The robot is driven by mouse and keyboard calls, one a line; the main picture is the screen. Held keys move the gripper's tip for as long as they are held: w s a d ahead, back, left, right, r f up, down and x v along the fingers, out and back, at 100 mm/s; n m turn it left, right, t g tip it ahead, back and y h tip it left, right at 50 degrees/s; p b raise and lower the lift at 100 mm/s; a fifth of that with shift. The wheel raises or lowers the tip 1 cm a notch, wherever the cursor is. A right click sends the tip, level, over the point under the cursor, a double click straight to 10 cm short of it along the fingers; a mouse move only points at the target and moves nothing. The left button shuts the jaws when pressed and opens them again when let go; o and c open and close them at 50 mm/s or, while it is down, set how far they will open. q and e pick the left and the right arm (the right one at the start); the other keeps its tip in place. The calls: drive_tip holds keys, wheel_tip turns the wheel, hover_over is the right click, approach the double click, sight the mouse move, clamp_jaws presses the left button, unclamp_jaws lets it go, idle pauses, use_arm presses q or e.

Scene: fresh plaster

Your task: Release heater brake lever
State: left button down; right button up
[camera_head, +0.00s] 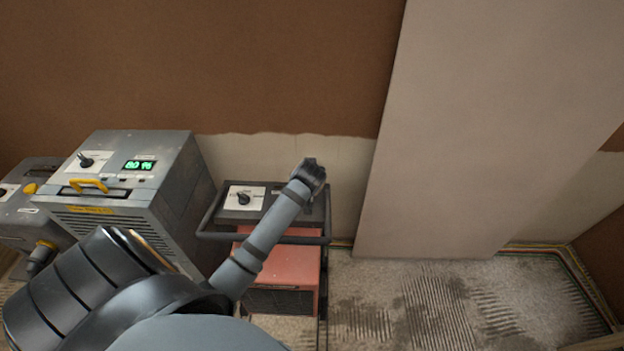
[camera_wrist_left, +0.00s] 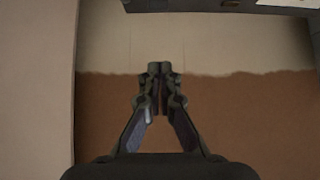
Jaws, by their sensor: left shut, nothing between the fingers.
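The heater is a red box (camera_head: 292,262) in a dark tubular frame, low against the wall. Its dark top panel has a white label with a black knob (camera_head: 243,198). No brake lever can be made out; my left arm covers part of the heater. My left gripper (camera_head: 312,168) is over the right rear of the heater's top, near the wall. In the left wrist view its fingers (camera_wrist_left: 159,70) are together and empty, with plaster wall behind them. My right gripper is not in view.
A grey dehumidifier-like unit (camera_head: 185,190) with a green display and yellow handle stands left of the heater. Another grey machine (camera_head: 22,215) is at the far left. A pale panel (camera_head: 470,130) stands right of the heater. The rough floor (camera_head: 440,300) at right is clear.

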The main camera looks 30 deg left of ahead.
use_arm(q)
drive_tip(key=x, duration=0.8)
drive_tip(key=shift+w+a+f, duration=0.1)
drive_tip(key=shift+w+f, duration=0.05)
drive_tip(key=shift+f, duration=0.15)
drive_tip(key=shift+s+d+f+p, duration=0.3)
drive_tip(key=shift+s+f+p, duration=0.1)
drive_tip(key=shift+f, duration=0.1)
drive_tip(key=shift+s+d+f+p, duration=0.25)
drive_tip(key=shift+s+f, duration=0.2)
drive_tip(key=shift+f, duration=0.05)
drive_tip(key=shift+s+d+f, duration=0.1)
drive_tip(key=shift+s+d, duration=0.15)
drive_tip(key=shift+s, duration=0.2)
drive_tip(key=shift+f, duration=0.1)
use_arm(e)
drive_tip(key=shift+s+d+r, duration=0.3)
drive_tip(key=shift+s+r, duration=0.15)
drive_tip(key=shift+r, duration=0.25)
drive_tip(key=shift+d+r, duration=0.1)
use_arm(q)
drive_tip(key=shift+s+d+p, duration=0.1)
drive_tip(key=shift+s+p, duration=0.05)
drive_tip(key=shift+p, duration=0.3)
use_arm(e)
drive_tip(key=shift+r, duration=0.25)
